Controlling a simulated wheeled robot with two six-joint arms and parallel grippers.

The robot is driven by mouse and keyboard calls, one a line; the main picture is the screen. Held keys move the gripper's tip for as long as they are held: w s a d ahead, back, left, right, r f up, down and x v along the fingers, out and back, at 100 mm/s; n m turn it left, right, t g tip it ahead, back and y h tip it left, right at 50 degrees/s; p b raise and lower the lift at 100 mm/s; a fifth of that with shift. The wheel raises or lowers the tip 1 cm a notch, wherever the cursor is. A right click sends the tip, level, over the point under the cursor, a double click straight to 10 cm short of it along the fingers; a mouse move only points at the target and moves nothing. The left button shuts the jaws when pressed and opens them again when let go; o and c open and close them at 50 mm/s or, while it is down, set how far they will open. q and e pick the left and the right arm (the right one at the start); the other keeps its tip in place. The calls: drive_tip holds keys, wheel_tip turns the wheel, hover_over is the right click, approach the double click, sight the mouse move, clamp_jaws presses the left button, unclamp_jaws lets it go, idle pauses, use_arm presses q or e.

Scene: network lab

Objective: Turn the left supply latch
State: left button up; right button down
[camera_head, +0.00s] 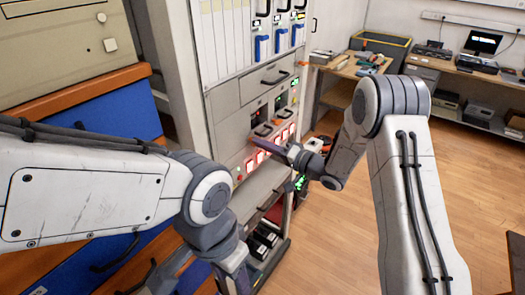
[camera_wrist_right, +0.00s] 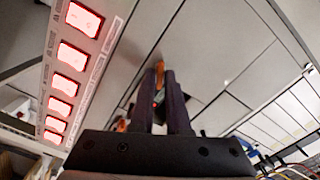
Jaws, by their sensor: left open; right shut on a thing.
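My right gripper (camera_head: 268,147) reaches from the right to the front of the grey equipment rack (camera_head: 228,112), beside the row of red-lit panels. In the right wrist view its two dark fingers (camera_wrist_right: 165,85) are close together on a small orange piece (camera_wrist_right: 159,68), which looks like a supply latch. The fingers cover most of it, so its turn angle and whether it is the left one cannot be told. My left gripper (camera_head: 232,272) is low at the bottom of the head view, open and apart from the latch; its fingertips are mostly hidden.
Red-lit panels (camera_wrist_right: 75,57) line the left of the right wrist view. Blue handles (camera_head: 262,46) sit high on the rack. A blue cabinet (camera_head: 103,118) stands at the left, close to my left arm. A workbench (camera_head: 350,66) is behind; open wooden floor (camera_head: 335,235) lies at the right.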

drive_tip(key=shift+f+n+b, duration=0.1)
drive_tip(key=shift+n+b, duration=5.65)
drive_tip(key=shift+n, duration=0.45)
drive_tip(key=c, duration=0.9)
unclamp_jaws()
drive_tip(key=b+v, duration=0.2)
drive_tip(key=v, duration=0.8)
drive_tip(key=shift+s+d, duration=0.1)
drive_tip(key=shift+d, duration=0.1)
